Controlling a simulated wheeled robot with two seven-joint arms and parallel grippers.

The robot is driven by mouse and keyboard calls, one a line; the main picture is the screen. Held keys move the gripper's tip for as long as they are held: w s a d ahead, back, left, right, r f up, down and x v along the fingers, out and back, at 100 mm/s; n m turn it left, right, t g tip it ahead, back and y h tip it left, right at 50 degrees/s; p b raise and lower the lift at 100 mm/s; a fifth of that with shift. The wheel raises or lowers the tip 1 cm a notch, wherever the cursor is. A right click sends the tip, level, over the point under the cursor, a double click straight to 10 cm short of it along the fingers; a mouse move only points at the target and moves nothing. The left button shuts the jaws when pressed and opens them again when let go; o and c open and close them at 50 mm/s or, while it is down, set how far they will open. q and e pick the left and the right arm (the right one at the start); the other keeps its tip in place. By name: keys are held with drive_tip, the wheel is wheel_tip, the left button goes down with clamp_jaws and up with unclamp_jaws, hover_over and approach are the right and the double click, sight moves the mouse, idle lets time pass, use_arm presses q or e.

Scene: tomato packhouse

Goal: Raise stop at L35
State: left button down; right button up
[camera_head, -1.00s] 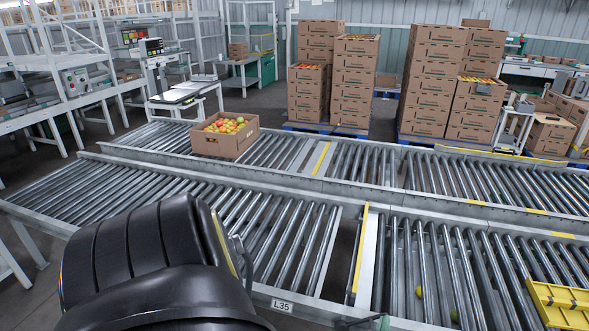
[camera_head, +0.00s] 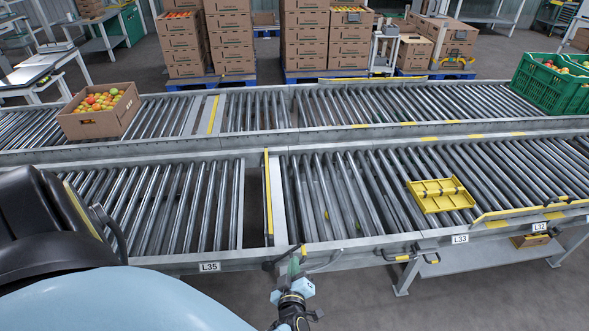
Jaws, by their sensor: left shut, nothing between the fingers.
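The L35 label (camera_head: 209,267) is on the near conveyor's front rail. To its right a yellow-edged stop plate (camera_head: 268,197) lies in the gap between two roller sections. I cannot tell its height against the rollers. A dark lever (camera_head: 281,256) is on the front rail below the plate. My left gripper (camera_head: 294,268) is shut and empty at this rail, over or beside the lever. Whether it touches the lever is unclear. My right gripper is out of view.
A yellow tray-like piece (camera_head: 440,195) sits on the near rollers. Labels L33 (camera_head: 460,239) and L32 (camera_head: 540,227) are further right. A carton of tomatoes (camera_head: 100,112) and a green crate (camera_head: 545,84) stand on the far conveyor. Stacked cartons (camera_head: 306,40) stand behind.

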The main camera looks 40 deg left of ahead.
use_arm(q)
drive_tip(key=shift+v, duration=1.55)
drive_tip(key=shift+f, duration=0.1)
drive_tip(key=s+d+f+m+g+h, duration=0.2)
drive_tip(key=s+d+f+m+h, duration=0.35)
drive_tip(key=f, duration=0.25)
drive_tip(key=s+d+f+m+g+h, duration=0.2)
drive_tip(key=s+d+f+m+h, duration=0.25)
drive_tip(key=s+f+m, duration=0.3)
drive_tip(key=s+a+f+m+g, duration=0.1)
drive_tip(key=s+f+m+g, duration=0.1)
drive_tip(key=s, duration=0.8)
drive_tip(key=s+a+f+m+g, duration=0.2)
drive_tip(key=s+f+g, duration=0.3)
drive_tip(key=s, duration=0.5)
drive_tip(key=shift+a+m, duration=0.2)
drive_tip(key=shift+m, duration=0.6)
drive_tip(key=shift+w+r, duration=0.1)
